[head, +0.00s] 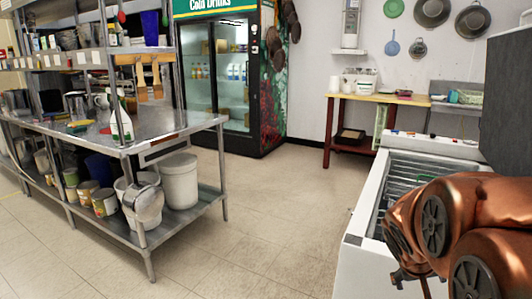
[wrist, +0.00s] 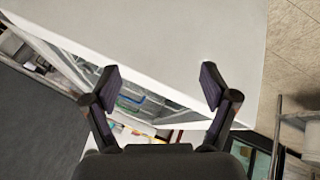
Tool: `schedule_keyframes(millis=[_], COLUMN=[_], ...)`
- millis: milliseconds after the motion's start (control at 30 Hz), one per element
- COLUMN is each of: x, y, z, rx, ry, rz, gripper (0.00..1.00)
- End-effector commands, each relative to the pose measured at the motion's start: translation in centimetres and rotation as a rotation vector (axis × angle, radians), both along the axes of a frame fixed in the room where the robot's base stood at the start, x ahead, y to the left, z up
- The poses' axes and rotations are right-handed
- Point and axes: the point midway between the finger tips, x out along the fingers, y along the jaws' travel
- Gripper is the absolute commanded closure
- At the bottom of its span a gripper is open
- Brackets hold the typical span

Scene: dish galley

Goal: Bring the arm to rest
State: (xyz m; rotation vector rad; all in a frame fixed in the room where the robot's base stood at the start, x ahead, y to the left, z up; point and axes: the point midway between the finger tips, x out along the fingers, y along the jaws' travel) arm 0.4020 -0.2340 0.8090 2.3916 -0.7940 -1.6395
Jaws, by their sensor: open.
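My gripper (wrist: 158,82) is open in the wrist view, with two dark fingers spread apart and nothing between them. Beyond the fingers are a white panel (wrist: 170,25) and part of the inside of the white open-topped unit. In the head view my copper-coloured arm is folded at the lower right, over the white unit (head: 362,262). My gripper's fingertips cannot be made out in the head view.
A steel shelf table (head: 165,135) with buckets and a spray bottle (head: 121,118) stands at left. A drinks fridge (head: 222,85) and a wooden table (head: 375,97) stand at the back. A dark grey panel (head: 510,95) is at right. The middle floor (head: 270,200) is clear.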

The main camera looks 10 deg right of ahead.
Motion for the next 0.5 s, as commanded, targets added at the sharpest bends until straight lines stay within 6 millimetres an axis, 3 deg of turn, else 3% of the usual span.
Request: schedule_keyframes(millis=[33,200,300,500], x=[-1.6,-7.8,-10.8,-15.6], y=[2.4,10.0,13.6,18.8], z=[-1.4,-5.0,-6.3,-7.5], rx=[0.043,0.200,0.280,0.398], ry=[0.049,0.240,0.332,0.470], rz=[0.008,0.048,0.083,0.147], gripper=[0.15,0.15,0.15,0.15])
